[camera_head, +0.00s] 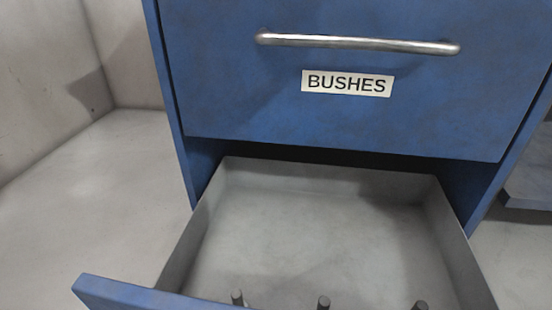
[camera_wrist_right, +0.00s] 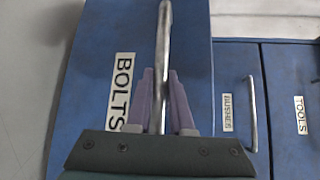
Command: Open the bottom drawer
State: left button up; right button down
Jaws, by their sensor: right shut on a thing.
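The bottom drawer (camera_head: 140,294) is pulled well out of the blue cabinet in the head view, its grey inside showing. In the right wrist view its blue front, labelled BOLTS (camera_wrist_right: 122,88), fills the left and middle. Its metal bar handle (camera_wrist_right: 162,45) runs up between the purple fingers of my right gripper (camera_wrist_right: 160,100), which is shut on it. In the head view the handle and my right gripper are out of frame. My left gripper is in neither view.
The closed BUSHES drawer (camera_head: 348,84), with its own metal handle (camera_head: 357,43), sits directly above. Several dark pegs (camera_head: 323,302) show at the drawer's near end. A TOOLS front (camera_wrist_right: 301,115) shows in the wrist view. Bare floor (camera_head: 100,210) lies to the left.

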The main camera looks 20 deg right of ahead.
jog(key=shift+s+a+r, duration=0.1)
jog(key=shift+s+a, duration=0.15)
jog(key=shift+s, duration=0.05)
jog(key=c, duration=0.8)
grip_release()
jog(key=shift+d, duration=0.1)
jog(key=shift+s, duration=0.1)
jog(key=p+v, duration=0.1)
jog(key=v, duration=0.8)
jog(key=shift+s+p, duration=0.35)
jog(key=shift+s, duration=0.05)
